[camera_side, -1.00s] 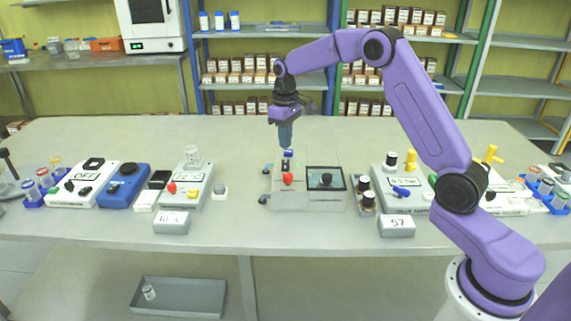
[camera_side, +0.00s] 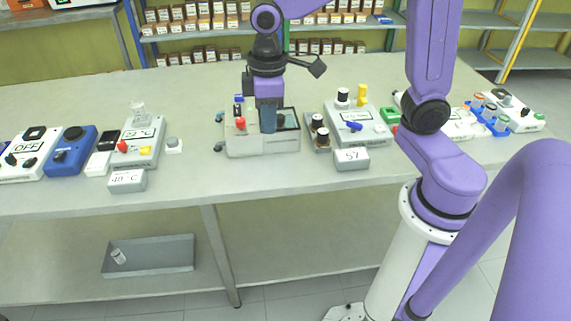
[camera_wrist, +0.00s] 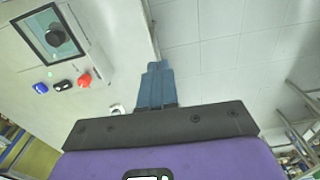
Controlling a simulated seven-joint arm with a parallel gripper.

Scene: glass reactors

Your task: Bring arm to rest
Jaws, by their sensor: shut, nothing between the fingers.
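My gripper (camera_side: 268,128) is shut and empty, with its blue-grey fingers pointing down. In the side view it appears in front of the middle device (camera_side: 262,146), a pale box with a red knob and a dark window. The fingers overlap this device in the picture, and I cannot tell the gap between them. In the wrist view my shut gripper (camera_wrist: 157,72) points past the table's edge toward the tiled floor. The middle device (camera_wrist: 88,40) shows at the upper left there, apart from the fingers.
Left on the table are a device with a 22 °C display (camera_side: 140,152), a blue unit (camera_side: 70,152) and a white OFF unit (camera_side: 22,165). Right are a device with a yellow knob (camera_side: 366,120) and a rack of coloured vials (camera_side: 487,118). A grey tray (camera_side: 165,265) sits on the lower shelf.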

